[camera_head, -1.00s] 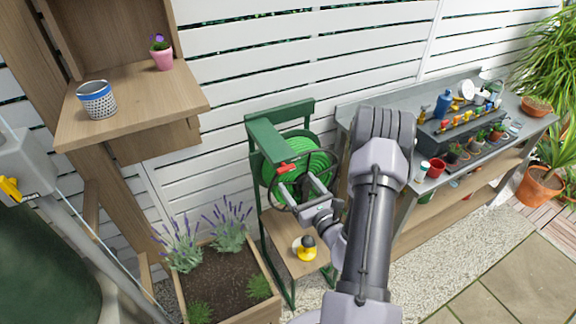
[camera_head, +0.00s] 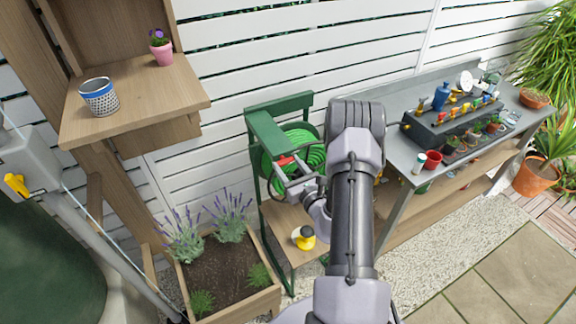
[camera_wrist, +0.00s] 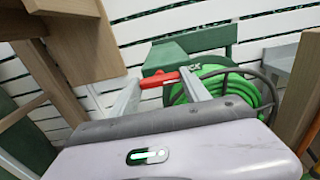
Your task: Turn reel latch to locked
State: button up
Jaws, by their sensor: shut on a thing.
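The red reel latch (camera_head: 286,160) is at the front of the green hose reel stand (camera_head: 264,132), near the coiled green hose (camera_head: 313,156). In the wrist view the latch (camera_wrist: 160,80) lies as a near-level red bar, slightly higher at its right end. My gripper (camera_wrist: 161,92) has one grey finger at each end of the bar and is shut on it. The gripper also shows at the reel in the head view (camera_head: 297,184). Part of a white "CK" marking (camera_wrist: 207,83) shows right of the latch; the rest is hidden by a finger.
A yellow and white bottle (camera_head: 303,238) stands on the reel stand's wooden shelf. A lavender planter (camera_head: 272,301) is left of it. The potting bench (camera_head: 400,200) is close on the right; a wooden shelf (camera_head: 190,100) is at upper left.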

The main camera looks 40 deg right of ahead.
jog(key=m+p, duration=0.1)
jog(key=m, duration=0.3)
jog(key=m+p, duration=0.1)
jog(key=m, duration=0.3)
jog(key=shift+r+m+p, duration=0.1)
jog(key=shift+m+p, duration=0.3)
jog(key=m+p, duration=0.1)
jog(key=m, duration=0.3)
jog(key=shift+m+p, duration=0.7)
jog(key=shift+m, duration=1.8)
jog(key=o, duration=1.4)
